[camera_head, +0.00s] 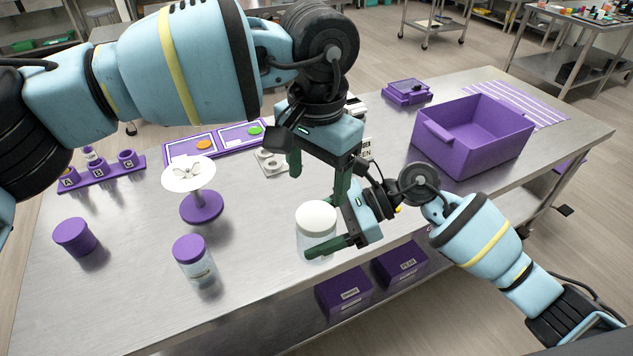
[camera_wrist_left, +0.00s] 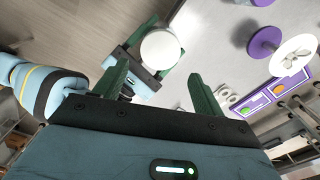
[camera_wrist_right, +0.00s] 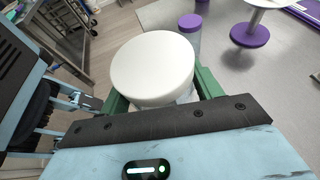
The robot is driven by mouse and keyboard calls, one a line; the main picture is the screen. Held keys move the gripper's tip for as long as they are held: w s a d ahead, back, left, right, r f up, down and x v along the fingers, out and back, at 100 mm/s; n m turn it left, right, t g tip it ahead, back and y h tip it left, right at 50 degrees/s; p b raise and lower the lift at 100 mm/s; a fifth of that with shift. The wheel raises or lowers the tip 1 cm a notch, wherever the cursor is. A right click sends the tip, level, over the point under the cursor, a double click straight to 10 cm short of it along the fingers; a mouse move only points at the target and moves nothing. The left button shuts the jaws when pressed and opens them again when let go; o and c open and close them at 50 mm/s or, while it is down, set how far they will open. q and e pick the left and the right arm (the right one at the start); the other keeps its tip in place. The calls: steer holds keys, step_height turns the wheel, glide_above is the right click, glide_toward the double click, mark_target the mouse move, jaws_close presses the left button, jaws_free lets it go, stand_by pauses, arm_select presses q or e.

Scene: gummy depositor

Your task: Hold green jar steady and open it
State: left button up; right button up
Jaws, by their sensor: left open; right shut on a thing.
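A jar with a round white lid (camera_head: 316,216) and a clear body (camera_head: 313,243) stands near the table's front edge; no green shows on its visible parts. Its white lid fills the middle of the right wrist view (camera_wrist_right: 153,68) and also shows in the left wrist view (camera_wrist_left: 160,49). My right gripper (camera_head: 326,232) is shut around the jar's body below the lid, which hides most of the body. My left gripper (camera_head: 318,168) is open and empty above the jar, apart from the lid, fingers pointing down.
A purple-lidded jar (camera_head: 192,260), a purple pedestal with white top (camera_head: 202,206) and a purple cylinder (camera_head: 75,237) stand left. A purple bin (camera_head: 470,136) stands right. A card tray (camera_head: 190,150) and labelled cup rack (camera_head: 104,172) lie behind.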

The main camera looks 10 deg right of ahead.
mark_target(316, 215)
arm_select(q)
steer(key=shift+r, duration=0.25)
steer(key=shift+f, duration=4.05)
steer(key=c, duration=0.7)
steer(key=o, duration=1)
steer(key=shift+r, duration=0.15)
steer(key=shift+r, duration=2.15)
